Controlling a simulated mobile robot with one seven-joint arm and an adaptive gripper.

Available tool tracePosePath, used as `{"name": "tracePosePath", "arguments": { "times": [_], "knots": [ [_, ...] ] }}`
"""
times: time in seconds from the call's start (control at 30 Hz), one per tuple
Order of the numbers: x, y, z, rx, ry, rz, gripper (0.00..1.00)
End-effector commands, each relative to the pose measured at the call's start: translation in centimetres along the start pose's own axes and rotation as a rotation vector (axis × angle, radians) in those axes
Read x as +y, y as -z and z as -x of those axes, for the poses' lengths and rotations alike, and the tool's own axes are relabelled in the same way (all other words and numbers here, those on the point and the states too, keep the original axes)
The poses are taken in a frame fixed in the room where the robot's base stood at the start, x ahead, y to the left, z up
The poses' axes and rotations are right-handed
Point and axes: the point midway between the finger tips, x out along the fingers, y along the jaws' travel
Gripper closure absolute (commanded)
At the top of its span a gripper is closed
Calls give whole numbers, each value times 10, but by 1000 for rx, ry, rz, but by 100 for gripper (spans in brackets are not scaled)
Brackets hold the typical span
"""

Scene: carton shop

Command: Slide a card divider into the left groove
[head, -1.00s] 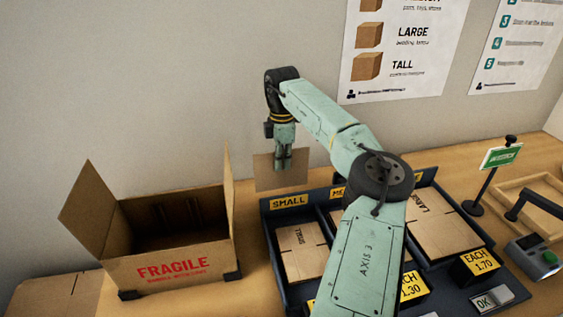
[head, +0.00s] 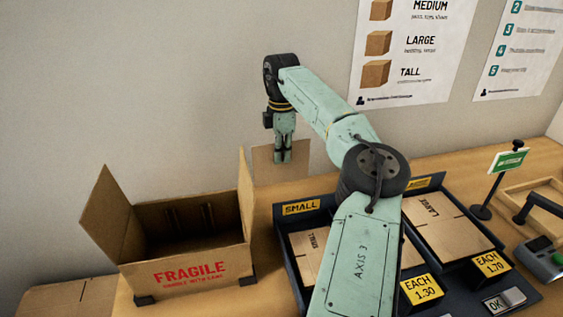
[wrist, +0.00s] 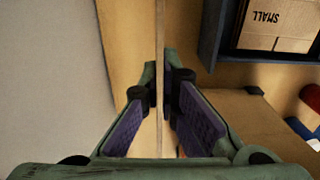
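My gripper (head: 283,158) points down and is shut on a card divider (head: 268,166), a flat brown sheet held upright to the right of the carton. In the wrist view the divider (wrist: 159,60) shows as a thin edge-on strip between the two purple-padded fingers (wrist: 160,100). The open carton (head: 190,268) marked FRAGILE stands at the left of the bench with its side flaps up. Dark strips (head: 188,216) show on its inner back wall. The floor of the carton is in shadow, and which strips form the left groove is hard to tell.
A dark tray (head: 283,225) with flat cartons (head: 446,225) in compartments lies right of the carton. A sign on a stand (head: 508,161) and a card reader (head: 545,258) are further right. The wall is close behind my gripper.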

Motion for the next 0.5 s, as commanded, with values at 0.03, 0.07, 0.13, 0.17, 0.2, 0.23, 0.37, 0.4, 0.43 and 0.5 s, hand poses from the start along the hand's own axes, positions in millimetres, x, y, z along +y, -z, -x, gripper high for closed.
{"name": "tracePosePath", "arguments": {
  "times": [0.03, 0.07, 0.13, 0.17, 0.2, 0.23, 0.37, 0.4, 0.43, 0.5],
  "knots": [
    [0, 0, 6, -1, -2, 0, 100],
    [0, 1, 9, 0, -2, 1, 100],
    [0, 1, 16, 0, 0, 1, 100],
    [0, 1, 19, 0, 0, 1, 100],
    [0, 0, 23, 0, -1, 1, 100],
    [0, 0, 26, 0, -1, 1, 100],
    [0, 0, 39, -1, -1, 0, 100],
    [0, 0, 43, -1, -1, 0, 100],
    [0, 0, 46, -1, -1, 0, 100],
    [1, 1, 53, -1, -2, 1, 100]
  ]
}}
